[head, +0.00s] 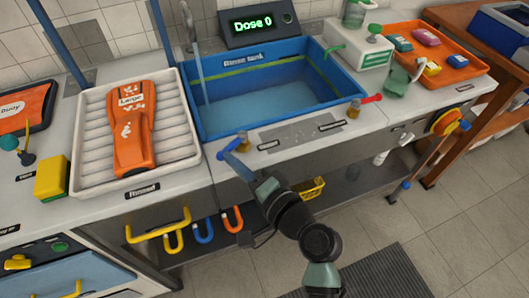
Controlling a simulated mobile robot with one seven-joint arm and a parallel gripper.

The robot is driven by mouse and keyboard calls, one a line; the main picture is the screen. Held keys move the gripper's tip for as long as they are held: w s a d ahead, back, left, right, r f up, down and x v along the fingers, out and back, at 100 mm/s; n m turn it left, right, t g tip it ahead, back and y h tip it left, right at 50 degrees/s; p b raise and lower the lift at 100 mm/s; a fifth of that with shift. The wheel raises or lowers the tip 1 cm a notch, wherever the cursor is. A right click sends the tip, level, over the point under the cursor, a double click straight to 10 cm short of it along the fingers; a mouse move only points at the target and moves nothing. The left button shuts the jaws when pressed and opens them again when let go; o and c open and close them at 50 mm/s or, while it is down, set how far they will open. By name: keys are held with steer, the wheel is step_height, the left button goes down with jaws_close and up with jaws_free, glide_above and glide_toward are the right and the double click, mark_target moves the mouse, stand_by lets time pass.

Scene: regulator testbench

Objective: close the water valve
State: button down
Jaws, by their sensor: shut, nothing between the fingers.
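A valve with a blue lever and brass body (241,141) sits at the front left corner of the blue rinse tank (340,90). A valve with a red lever (370,99) sits at the tank's front right corner. Both have small labels in front that I cannot read, so I cannot tell which is the water valve. The tap (191,30) hangs over the tank, and a pale line below it looks like running water. My gripper (235,163) is shut and empty, just in front of the blue lever; whether they touch is unclear.
A white tray holding an orange "Large" piece (132,125) stands left of the tank. An orange tray (425,40) with small packs stands at the right. An orange handwheel (442,122) sticks out from the bench's right front. Coloured hooks (203,231) hang along the front edge.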

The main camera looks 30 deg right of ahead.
steer(key=shift+w+a+m+h+p, duration=0.4)
steer(key=shift+w+a+h, duration=0.25)
steer(key=shift+w, duration=0.2)
steer(key=shift+w+a+m+h+p, duration=0.4)
steer(key=shift+w+a+h, duration=0.2)
steer(key=shift+w, duration=0.25)
steer(key=shift+w+a+r+y, duration=0.15)
steer(key=shift+r+y, duration=0.05)
steer(key=shift+y, duration=0.05)
